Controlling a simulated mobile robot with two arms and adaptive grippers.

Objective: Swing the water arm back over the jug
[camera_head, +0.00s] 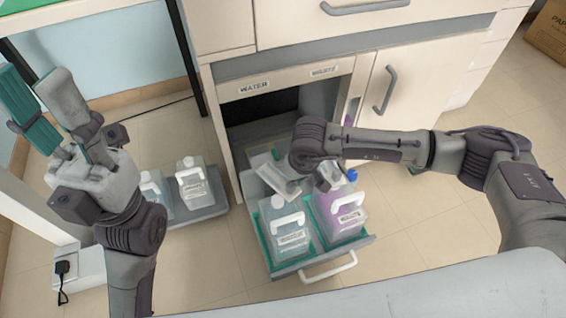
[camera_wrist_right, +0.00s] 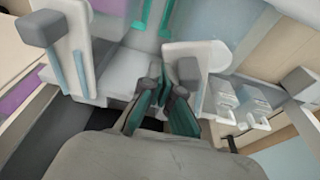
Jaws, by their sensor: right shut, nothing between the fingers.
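In the head view the water jug (camera_head: 290,236), with clear contents, stands in the left half of the pulled-out drawer. The waste jug (camera_head: 341,214), with purple contents, stands to its right. My right gripper is largely hidden by its wrist above the back of the drawer; the wrist view shows its teal-padded fingers (camera_wrist_right: 165,95) shut and empty. A pale arm-like part (camera_wrist_right: 207,62) is just right of these fingers; it appears to be the water arm, though contact cannot be told. My left gripper (camera_head: 32,85) is open and empty, raised at the left.
The white cabinet (camera_head: 235,110) carries WATER and WASTE labels above the opening. The drawer handle (camera_head: 328,268) faces front. Spare jugs (camera_head: 193,184) stand on a grey floor tray (camera_head: 207,211) to the left. A second pale upright with a grey block (camera_wrist_right: 38,28) shows in the wrist view.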

